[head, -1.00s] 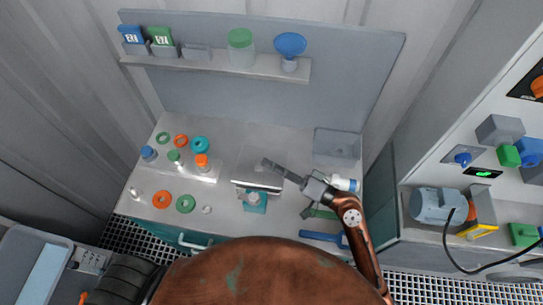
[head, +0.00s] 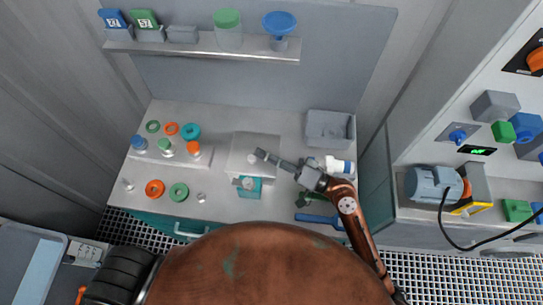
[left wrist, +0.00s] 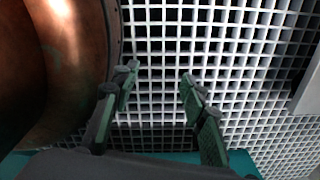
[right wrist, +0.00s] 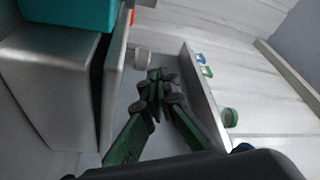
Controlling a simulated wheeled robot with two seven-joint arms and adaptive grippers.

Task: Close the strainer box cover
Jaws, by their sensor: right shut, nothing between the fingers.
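The strainer box (head: 240,158) is a pale metallic box in the middle of the bench in the head view. A teal block with a round white part (head: 250,190) is at its near side. My right gripper (head: 260,155) is shut and empty, its tips over the box from the right. My left gripper (left wrist: 158,85) is open and empty above the floor grating.
Left of the box are a rack of capped bottles (head: 165,150) and coloured rings (head: 178,192). A grey tray (head: 345,130), a white bottle (head: 340,165) and a blue-handled tool (head: 318,220) are on the right. A shelf (head: 205,45) runs behind.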

